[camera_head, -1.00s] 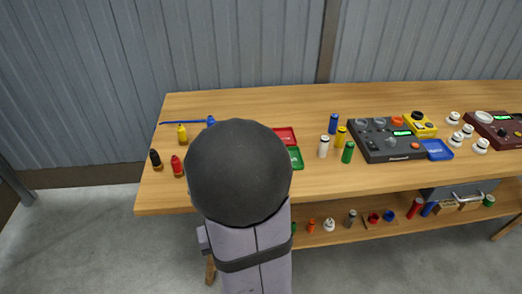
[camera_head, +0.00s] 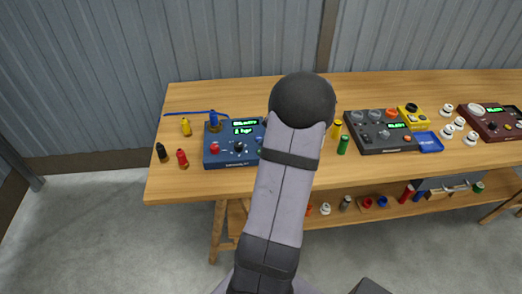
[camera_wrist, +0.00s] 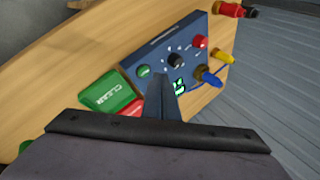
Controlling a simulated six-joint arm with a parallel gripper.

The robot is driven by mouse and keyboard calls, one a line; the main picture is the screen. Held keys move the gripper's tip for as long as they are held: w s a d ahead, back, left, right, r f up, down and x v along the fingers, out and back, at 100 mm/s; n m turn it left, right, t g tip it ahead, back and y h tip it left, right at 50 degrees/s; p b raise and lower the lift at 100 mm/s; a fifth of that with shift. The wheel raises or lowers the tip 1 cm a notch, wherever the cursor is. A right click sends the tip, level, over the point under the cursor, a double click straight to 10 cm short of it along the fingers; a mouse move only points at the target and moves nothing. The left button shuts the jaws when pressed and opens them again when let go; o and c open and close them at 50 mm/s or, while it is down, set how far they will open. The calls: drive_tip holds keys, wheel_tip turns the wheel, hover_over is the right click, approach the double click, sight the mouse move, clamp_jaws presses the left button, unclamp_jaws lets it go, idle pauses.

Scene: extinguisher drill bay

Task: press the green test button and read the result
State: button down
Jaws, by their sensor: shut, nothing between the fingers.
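The blue tester (camera_head: 225,160) stands on the left part of the bench, with a red knob (camera_head: 214,148), a black knob (camera_head: 239,147) and a lit green display (camera_head: 244,124); the text is too small to read surely. Its green button (camera_wrist: 143,71) shows in the wrist view, at the panel edge near the green tray. My gripper (camera_wrist: 161,82) is shut and empty, its tips just beside the green button in that view and partly over the display (camera_wrist: 179,87). I cannot tell whether they touch the panel. In the head view my arm hides the gripper and the button.
Yellow (camera_head: 186,128), red (camera_head: 182,158) and black (camera_head: 162,152) bottles stand left. A dark tester (camera_head: 375,140) stands right.

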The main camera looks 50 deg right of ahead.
drive_tip(key=shift+w+d+r+n+t+h, duration=0.15)
drive_tip(key=shift+w+d+r+n+t, duration=0.1)
drive_tip(key=shift+w+d+r+n, duration=0.45)
drive_tip(key=shift+w+d+r+n+t+h, duration=0.25)
drive_tip(key=shift+r+n, duration=0.2)
drive_tip(key=shift+n, duration=0.5)
drive_tip(key=shift+w+d+r+n+t+h, duration=0.1)
drive_tip(key=shift+w+d+r+n+t, duration=0.25)
drive_tip(key=shift+w+r+n, duration=0.35)
drive_tip(key=shift+s+f, duration=0.25)
wheel_tip(320, 180, down, 7)
drive_tip(key=b, duration=0.3)
drive_tip(key=shift+d, duration=0.1)
drive_tip(key=shift+f+b, duration=0.75)
drive_tip(key=shift+b, duration=0.5)
drive_tip(key=shift+f+b, duration=0.9)
drive_tip(key=shift+b, duration=0.75)
idle(0.4)
drive_tip(key=shift+r, duration=0.1)
idle(0.4)
drive_tip(key=shift+r, duration=0.75)
